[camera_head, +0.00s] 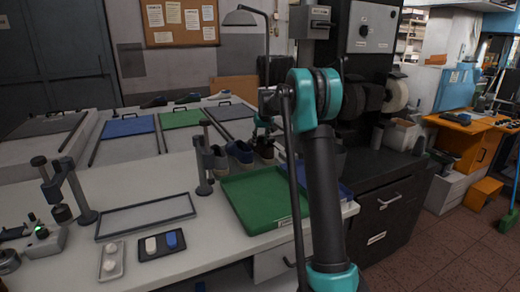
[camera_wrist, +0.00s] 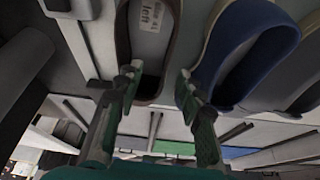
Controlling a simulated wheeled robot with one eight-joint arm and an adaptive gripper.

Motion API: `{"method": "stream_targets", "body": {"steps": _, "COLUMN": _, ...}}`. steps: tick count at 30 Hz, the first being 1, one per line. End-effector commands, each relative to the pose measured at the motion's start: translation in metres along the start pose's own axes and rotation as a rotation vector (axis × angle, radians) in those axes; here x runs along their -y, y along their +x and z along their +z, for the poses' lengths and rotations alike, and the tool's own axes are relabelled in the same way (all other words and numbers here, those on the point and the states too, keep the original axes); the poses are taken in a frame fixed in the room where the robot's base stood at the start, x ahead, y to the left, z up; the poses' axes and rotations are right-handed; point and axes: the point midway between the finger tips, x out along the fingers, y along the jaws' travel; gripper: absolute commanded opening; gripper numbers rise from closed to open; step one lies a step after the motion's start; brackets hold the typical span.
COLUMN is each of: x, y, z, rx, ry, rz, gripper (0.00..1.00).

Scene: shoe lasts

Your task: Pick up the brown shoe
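The brown shoe (camera_wrist: 148,95) shows in the wrist view at the upper middle, with a white label reading "left" inside. It also shows in the head view (camera_head: 265,149) at the right end of a row of shoes. My gripper (camera_wrist: 158,77) is open, its two fingers reaching toward the shoe's near end, one at each side. The right finger is between the brown shoe and a blue shoe (camera_wrist: 240,55). I cannot tell whether either finger touches the shoe. In the head view my arm partly hides the gripper.
The blue shoe stands close beside the brown one. A further dark shoe (camera_head: 219,160) is in the row. A green tray (camera_head: 240,212) lies in front of them on the white table. A post stand (camera_head: 203,165) is left of the shoes.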

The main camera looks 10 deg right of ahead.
Motion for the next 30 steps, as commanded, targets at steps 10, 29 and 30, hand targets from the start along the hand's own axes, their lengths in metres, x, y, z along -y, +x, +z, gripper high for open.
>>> {"method": "stream_targets", "body": {"steps": 10, "x": 0.004, "y": 0.044, "z": -0.008, "rx": 0.0, "ry": -0.001, "rz": 0.0, "gripper": 0.38}}
{"method": "stream_targets", "body": {"steps": 29, "x": 0.003, "y": 0.045, "z": -0.008, "rx": 0.0, "ry": 0.0, "rz": 0.0, "gripper": 0.0}}
{"method": "stream_targets", "body": {"steps": 30, "x": 0.003, "y": 0.045, "z": -0.008, "rx": 0.0, "ry": 0.0, "rz": 0.0, "gripper": 0.0}}
